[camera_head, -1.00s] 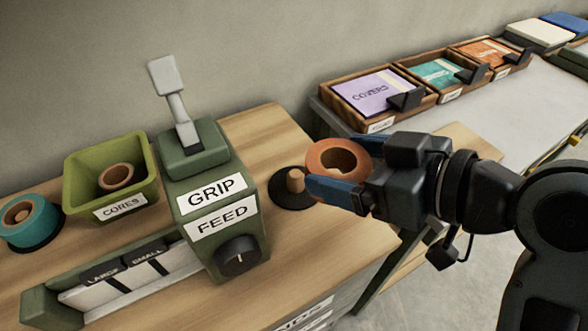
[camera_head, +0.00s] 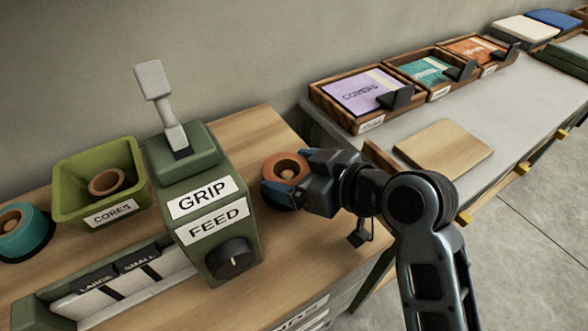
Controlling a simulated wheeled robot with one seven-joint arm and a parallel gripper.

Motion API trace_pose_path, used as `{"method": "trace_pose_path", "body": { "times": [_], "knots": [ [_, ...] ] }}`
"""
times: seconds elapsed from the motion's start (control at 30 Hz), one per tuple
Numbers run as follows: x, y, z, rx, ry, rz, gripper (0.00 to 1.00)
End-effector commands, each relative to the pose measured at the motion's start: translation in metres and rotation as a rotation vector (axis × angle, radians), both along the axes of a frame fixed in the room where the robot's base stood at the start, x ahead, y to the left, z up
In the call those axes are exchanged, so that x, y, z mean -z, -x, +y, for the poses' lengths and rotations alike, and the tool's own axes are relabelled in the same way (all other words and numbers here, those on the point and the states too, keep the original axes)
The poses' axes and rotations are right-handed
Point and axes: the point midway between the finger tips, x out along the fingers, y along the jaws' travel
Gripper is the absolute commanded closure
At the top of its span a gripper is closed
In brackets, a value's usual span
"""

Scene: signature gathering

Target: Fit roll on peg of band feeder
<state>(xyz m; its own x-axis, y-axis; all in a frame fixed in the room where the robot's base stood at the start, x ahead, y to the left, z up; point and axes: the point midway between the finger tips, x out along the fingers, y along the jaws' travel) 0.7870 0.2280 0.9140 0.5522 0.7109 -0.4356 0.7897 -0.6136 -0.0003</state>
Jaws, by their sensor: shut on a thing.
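The orange-brown roll (camera_head: 284,164) is in my gripper (camera_head: 285,180), to the right of the green band feeder (camera_head: 195,205). My gripper's blue fingers are shut on the roll, one on its far side and one on its near side. The tan tip of the wooden peg (camera_head: 288,170) shows inside the roll's hole, so the roll is around or directly above the peg. The dark round base of the peg is hidden under the roll and fingers. I cannot tell how low the roll sits.
A green bin (camera_head: 100,178) labelled CORES holds a brown core (camera_head: 107,182). A teal roll (camera_head: 22,232) stands at the far left. The feeder's grey lever (camera_head: 160,105) rises beside my gripper's left. Cover trays (camera_head: 365,97) stand on the grey table behind right.

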Motion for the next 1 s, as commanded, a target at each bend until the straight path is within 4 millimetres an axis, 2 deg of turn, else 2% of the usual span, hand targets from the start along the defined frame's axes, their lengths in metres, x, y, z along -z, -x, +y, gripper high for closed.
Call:
{"method": "trace_pose_path", "body": {
  "times": [0.43, 0.47, 0.57, 0.8, 0.93, 1.0],
  "knots": [
    [0.007, 0.0, 0.0, 0.0, -0.001, -0.002, 0.45],
    [0.006, 0.0, 0.0, 0.0, 0.0, -0.001, 0.1],
    [0.006, 0.0, 0.0, 0.0, 0.0, -0.001, 0.0],
    [0.005, 0.0, 0.0, 0.0, 0.0, -0.001, 0.0],
    [-0.005, 0.0, 0.0, 0.0, -0.001, -0.002, 0.0],
    [-0.006, 0.006, -0.008, 0.002, -0.002, -0.003, 0.0]
  ]
}}
